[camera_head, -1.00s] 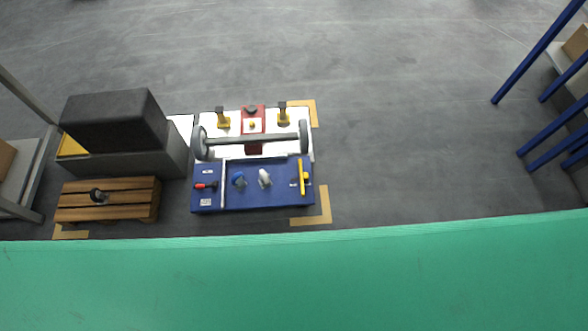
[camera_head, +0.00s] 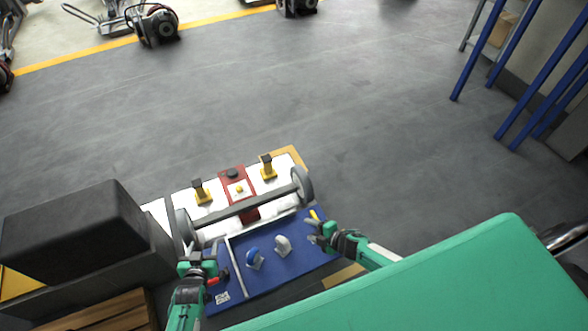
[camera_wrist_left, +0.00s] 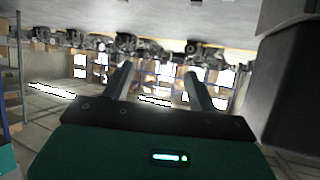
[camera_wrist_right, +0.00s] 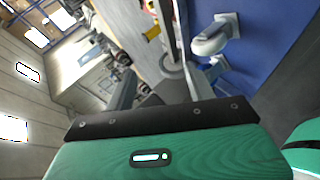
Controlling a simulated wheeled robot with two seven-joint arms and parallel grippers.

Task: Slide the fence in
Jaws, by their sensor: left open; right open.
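I cannot tell for certain which part is the fence. A grey bar with a dark wheel at each end (camera_head: 240,208) lies across a white bed (camera_head: 286,168). A blue panel (camera_head: 292,268) in front carries a thin light rail (camera_head: 237,268), a blue knob (camera_head: 254,258) and a white rounded handle (camera_head: 282,245), also in the right wrist view (camera_wrist_right: 210,40). My left gripper (camera_head: 203,252) is open and empty over the panel's left end, partly hiding a red handle (camera_head: 222,279). My right gripper (camera_head: 313,229) is open by the panel's right end, near a yellow part (camera_head: 314,214).
A dark block (camera_head: 75,235) stands close at the left, above wooden slats (camera_head: 105,312). Two yellow stops (camera_head: 202,192) and a red block with a black knob (camera_head: 233,174) sit on the bed. Blue posts (camera_head: 478,50) stand at the right. Open floor lies beyond.

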